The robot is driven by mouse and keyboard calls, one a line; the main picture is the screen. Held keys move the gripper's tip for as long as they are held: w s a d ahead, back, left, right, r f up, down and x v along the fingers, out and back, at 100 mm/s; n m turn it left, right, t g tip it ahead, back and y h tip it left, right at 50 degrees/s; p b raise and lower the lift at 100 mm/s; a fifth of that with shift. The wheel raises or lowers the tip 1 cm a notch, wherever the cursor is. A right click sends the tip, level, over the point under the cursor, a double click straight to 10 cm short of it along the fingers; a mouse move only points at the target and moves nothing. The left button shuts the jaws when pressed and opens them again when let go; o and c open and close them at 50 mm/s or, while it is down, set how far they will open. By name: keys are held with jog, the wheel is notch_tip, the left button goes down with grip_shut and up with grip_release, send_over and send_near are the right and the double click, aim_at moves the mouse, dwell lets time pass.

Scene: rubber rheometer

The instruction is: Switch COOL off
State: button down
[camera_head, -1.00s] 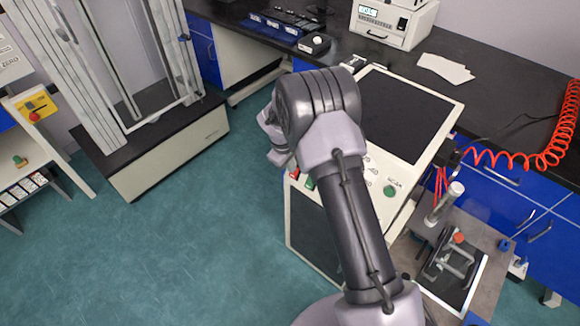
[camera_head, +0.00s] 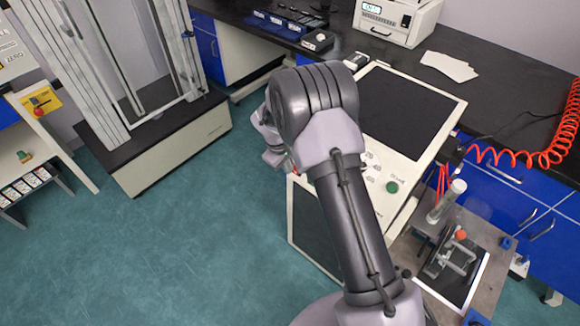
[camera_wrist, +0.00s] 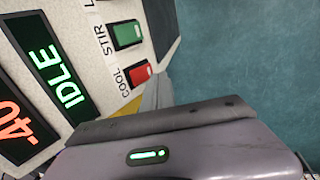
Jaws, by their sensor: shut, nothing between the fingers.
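The COOL switch (camera_wrist: 139,76) is a red rocker on the pale front panel, with its COOL label beside it in the wrist view. The green STIR switch (camera_wrist: 127,34) sits just above it. My gripper (camera_wrist: 158,92) is shut and empty, its fingertips close beside the lower right of the COOL rocker. I cannot tell whether they touch it. In the head view my arm hides most of the switch row and the fingertips.
The panel display (camera_wrist: 62,72) reads IDLE in green, and another (camera_wrist: 14,125) shows -40 in orange. In the head view, the machine has a dark top (camera_head: 405,108) and a round green button (camera_head: 392,186). A glass-fronted frame stands at left. Teal floor (camera_head: 190,240) is open.

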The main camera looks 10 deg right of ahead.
jog(key=w+d+p+v, duration=0.1)
jog(key=p+v, duration=0.3)
jog(key=v, duration=0.6)
jog(key=shift+s+r, duration=0.15)
jog(key=shift+r, duration=0.55)
